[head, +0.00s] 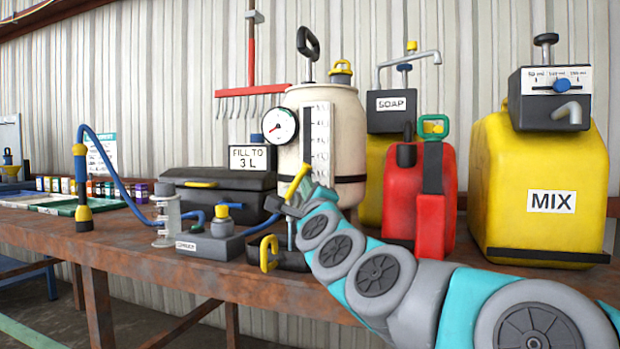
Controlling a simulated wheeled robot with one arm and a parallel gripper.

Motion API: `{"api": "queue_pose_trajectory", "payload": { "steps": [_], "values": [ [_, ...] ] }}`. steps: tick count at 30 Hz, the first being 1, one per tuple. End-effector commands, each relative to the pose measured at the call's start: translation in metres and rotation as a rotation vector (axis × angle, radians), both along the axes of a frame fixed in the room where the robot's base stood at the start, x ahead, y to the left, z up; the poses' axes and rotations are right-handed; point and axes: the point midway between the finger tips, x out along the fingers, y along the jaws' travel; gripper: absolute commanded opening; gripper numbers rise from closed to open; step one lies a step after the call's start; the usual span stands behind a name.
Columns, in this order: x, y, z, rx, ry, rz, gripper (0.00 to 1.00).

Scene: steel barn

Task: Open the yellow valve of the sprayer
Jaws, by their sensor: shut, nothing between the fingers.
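The sprayer is a cream tank (347,140) with a black pump handle, a round dial, a level scale and a "FILL TO 3 L" sign beside it. A yellow lever (296,182) stands tilted low at the tank's front left, which looks like the valve. A blue hose (262,227) runs from that area to a grey block. My gripper (284,206) is shut and empty, just below the lever at the hose end. I cannot tell whether it touches the lever. My wrist and arm hide the valve body and the tank's lower front.
A red can (418,205) and yellow MIX container (535,185) stand to the right, with the soap dispenser (392,115) behind. The rusty bench edge (190,278) runs in front.

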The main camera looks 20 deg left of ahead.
Motion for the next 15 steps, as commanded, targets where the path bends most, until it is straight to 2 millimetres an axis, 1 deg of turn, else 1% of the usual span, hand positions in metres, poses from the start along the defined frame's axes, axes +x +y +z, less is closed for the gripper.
{"api": "queue_pose_trajectory", "payload": {
  "steps": [1, 8, 15],
  "values": [
    [0.001, 0.000, 0.011, -0.036, 0.001, -0.004, 0.00],
    [0.001, 0.008, 0.015, -0.190, 0.015, -0.001, 0.00],
    [0.001, 0.015, 0.020, -0.181, 0.015, 0.001, 0.00]
  ]
}}
